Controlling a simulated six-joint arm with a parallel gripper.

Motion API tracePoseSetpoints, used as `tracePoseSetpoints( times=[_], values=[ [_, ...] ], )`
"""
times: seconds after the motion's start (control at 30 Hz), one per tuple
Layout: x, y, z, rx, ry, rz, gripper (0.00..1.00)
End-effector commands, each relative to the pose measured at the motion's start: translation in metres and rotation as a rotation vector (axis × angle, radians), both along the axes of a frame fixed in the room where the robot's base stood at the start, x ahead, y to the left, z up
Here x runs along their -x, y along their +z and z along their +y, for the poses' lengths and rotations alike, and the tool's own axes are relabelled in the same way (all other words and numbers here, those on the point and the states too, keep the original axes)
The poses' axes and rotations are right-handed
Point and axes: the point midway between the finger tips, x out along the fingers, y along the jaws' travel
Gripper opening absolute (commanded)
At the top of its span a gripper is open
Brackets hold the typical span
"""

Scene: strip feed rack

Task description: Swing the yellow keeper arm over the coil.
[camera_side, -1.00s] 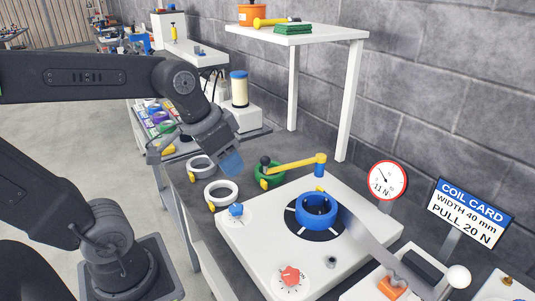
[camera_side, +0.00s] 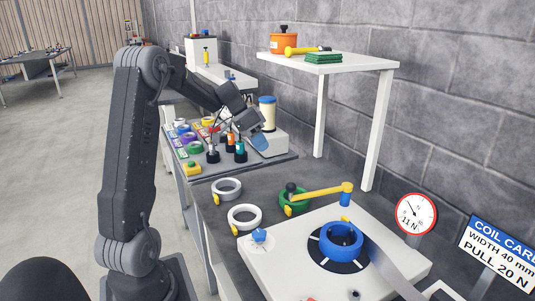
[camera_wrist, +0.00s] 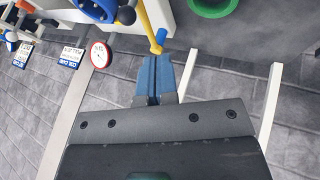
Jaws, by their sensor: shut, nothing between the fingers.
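The yellow keeper arm (camera_side: 318,191) runs from a cap on a blue post (camera_side: 345,200) to a black knob (camera_side: 291,188). It points left, off to the far side of the blue coil (camera_side: 341,240), not over it. The coil sits on a black disc on the white plate. In the wrist view, the keeper arm (camera_wrist: 147,28) and its black knob (camera_wrist: 126,15) show near the top, with the coil (camera_wrist: 96,8) cut by the edge. My gripper (camera_side: 261,142) is shut and empty, beyond and left of the keeper arm. Its blue fingers (camera_wrist: 153,68) also show in the wrist view.
A green ring (camera_side: 294,200) lies beneath the knob end of the keeper arm. Two pale rings (camera_side: 244,217) lie left of the plate. Several small bottles and a cream canister (camera_side: 267,112) stand near my gripper. A white shelf (camera_side: 345,66) and a dial (camera_side: 416,214) stand at right.

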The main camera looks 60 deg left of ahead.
Motion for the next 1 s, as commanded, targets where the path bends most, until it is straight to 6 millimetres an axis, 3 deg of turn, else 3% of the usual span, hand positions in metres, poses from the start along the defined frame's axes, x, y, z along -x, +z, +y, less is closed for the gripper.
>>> tracePoseSetpoints(
  times=[0.4, 0.67, 1.0],
  values=[
    [-0.030, -0.071, -0.038, 0.003, -0.003, 0.006, 0.00],
    [-0.030, -0.075, -0.070, -0.001, -0.002, 0.003, 0.00],
    [-0.030, -0.077, -0.075, -0.002, 0.000, 0.003, 0.00]
  ],
)
